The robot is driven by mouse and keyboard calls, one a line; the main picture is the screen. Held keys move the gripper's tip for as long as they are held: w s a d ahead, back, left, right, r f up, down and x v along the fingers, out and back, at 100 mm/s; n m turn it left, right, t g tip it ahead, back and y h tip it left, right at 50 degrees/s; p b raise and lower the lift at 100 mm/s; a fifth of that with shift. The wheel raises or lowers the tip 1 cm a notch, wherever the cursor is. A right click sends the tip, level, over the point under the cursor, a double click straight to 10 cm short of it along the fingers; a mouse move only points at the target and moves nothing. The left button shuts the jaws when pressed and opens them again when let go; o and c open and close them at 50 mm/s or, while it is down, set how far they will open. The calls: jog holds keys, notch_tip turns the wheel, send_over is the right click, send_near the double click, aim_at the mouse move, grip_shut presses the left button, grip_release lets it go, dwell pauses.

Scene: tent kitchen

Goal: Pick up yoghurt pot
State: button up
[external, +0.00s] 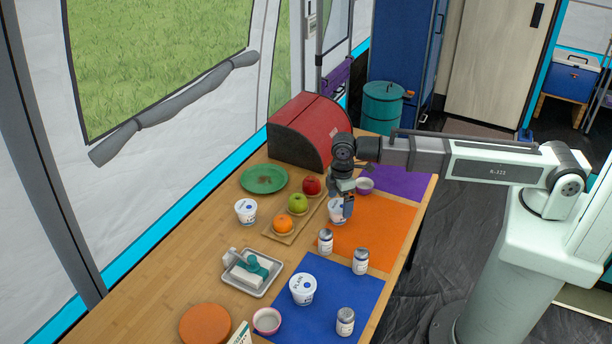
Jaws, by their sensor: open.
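Three white yoghurt pots with blue marks show in the external view. One yoghurt pot (334,213) stands at the left edge of the orange mat, partly hidden behind my gripper. A second yoghurt pot (246,211) stands on the bare wood near the green plate. A third yoghurt pot (302,289) stands on the blue mat. My gripper (347,207) points down, open, right at the pot by the orange mat. I cannot tell whether its fingers are around that pot or just in front of it.
The orange mat (382,235) and blue mat (328,312) hold several small jars. A wooden tray (280,238) with fruit stands close left of my gripper. A grey tray (240,286) lies nearer.

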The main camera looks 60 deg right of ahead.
aim_at(339, 205)
jog(key=shift+w+d+f, duration=0.15)
jog(key=shift+f, duration=2.25)
jog(key=shift+c, duration=0.3)
jog(key=c, duration=1)
jog(key=shift+r, duration=0.1)
